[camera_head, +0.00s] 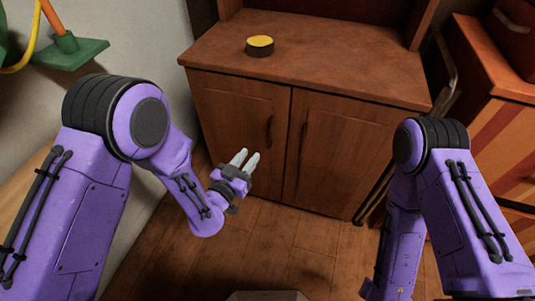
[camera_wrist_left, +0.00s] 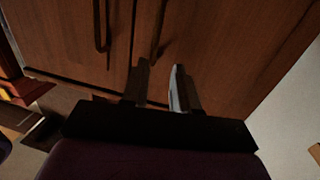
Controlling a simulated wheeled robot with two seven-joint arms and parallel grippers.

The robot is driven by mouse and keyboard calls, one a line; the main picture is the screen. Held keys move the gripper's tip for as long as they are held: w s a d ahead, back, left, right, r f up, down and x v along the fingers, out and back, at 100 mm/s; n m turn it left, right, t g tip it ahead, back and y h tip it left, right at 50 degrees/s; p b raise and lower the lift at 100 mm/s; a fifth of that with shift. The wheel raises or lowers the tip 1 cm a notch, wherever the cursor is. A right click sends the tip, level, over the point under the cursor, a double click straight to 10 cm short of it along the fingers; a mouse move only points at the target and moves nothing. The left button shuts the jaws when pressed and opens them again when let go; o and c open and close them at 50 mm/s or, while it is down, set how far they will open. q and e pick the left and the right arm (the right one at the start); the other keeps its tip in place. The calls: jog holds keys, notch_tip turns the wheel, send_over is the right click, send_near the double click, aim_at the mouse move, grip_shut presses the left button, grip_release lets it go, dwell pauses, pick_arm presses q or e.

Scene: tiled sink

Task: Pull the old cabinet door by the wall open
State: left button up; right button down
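The brown wooden cabinet has two doors side by side, and both look shut. The door by the wall (camera_head: 240,115) is the left one in the head view, with a dark vertical handle (camera_head: 269,132) near its right edge. In the left wrist view this door (camera_wrist_left: 220,50) is on the right, and its handle (camera_wrist_left: 160,30) shows ahead of the fingers. My left gripper (camera_head: 247,156) is in front of this door, below and left of the handle. Its fingers (camera_wrist_left: 160,72) are apart with nothing between them. My right gripper is out of view.
The other door (camera_head: 335,150) has its own handle (camera_head: 303,130) close by. A dark round tin with a yellow top (camera_head: 260,45) stands on the cabinet top. A pale wall (camera_head: 165,120) is at the left, striped drawers (camera_head: 495,110) at the right. Floor before the doors is clear.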

pick_arm(q)
jog(key=b, duration=0.1)
send_over(268, 148)
jog(key=shift+w+r+h, duration=0.3)
jog(key=shift+w, duration=0.05)
grip_shut()
